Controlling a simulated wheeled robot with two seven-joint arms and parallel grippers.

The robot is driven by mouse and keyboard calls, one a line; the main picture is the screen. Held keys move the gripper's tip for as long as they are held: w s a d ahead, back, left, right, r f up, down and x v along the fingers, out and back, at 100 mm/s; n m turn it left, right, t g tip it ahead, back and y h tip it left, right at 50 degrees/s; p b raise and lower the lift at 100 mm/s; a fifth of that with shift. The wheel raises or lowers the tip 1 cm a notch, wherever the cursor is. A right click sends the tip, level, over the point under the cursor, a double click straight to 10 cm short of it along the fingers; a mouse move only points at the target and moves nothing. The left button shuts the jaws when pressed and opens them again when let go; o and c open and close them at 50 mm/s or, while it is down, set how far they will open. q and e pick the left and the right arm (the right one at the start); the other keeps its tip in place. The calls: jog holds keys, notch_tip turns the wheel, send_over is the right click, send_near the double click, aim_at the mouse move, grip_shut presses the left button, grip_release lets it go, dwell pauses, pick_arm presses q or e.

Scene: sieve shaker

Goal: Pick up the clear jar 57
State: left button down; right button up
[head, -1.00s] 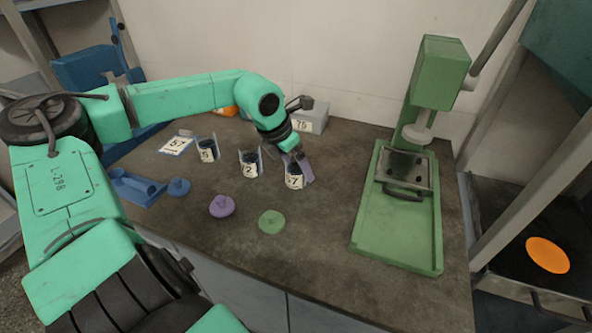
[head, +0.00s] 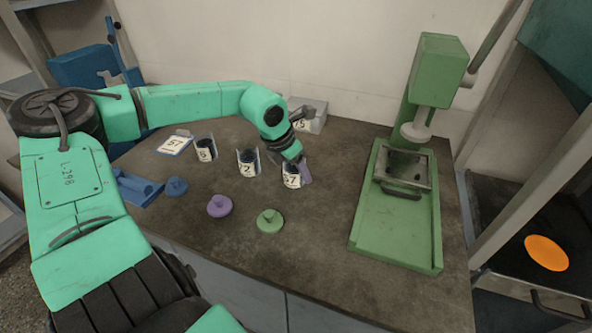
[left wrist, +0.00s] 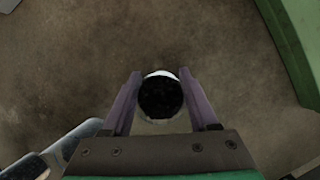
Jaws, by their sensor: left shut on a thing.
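The clear jar with dark contents and a white label ending in 7 (head: 291,181) is on the bench, the rightmost of a row of three jars. In the left wrist view the jar (left wrist: 160,95) shows from above as a dark round top between two purple fingers. My left gripper (head: 299,170) is shut on this jar, with a finger on each side. In the left wrist view the gripper (left wrist: 160,92) holds it near the fingertips. I cannot tell whether the jar is clear of the bench. My right gripper is not in view.
Two more labelled jars, one marked 2 (head: 247,168) and one ending in 5 (head: 205,155), stand to the left. A card reading 57 (head: 174,145) lies behind. Blue (head: 177,186), purple (head: 219,206) and green (head: 270,221) lids lie in front. A green press (head: 395,235) stands right.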

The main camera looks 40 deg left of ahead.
pick_arm(q)
notch_tip(320, 180, up, 19)
jog(key=p, duration=0.1)
notch_tip(320, 180, down, 13)
jog(key=p, duration=0.6)
jog(key=shift+r, duration=0.1)
notch_tip(320, 180, down, 2)
jog(key=shift+f+b, duration=0.25)
jog(key=shift+b, duration=0.45)
jog(key=shift+f, duration=0.4)
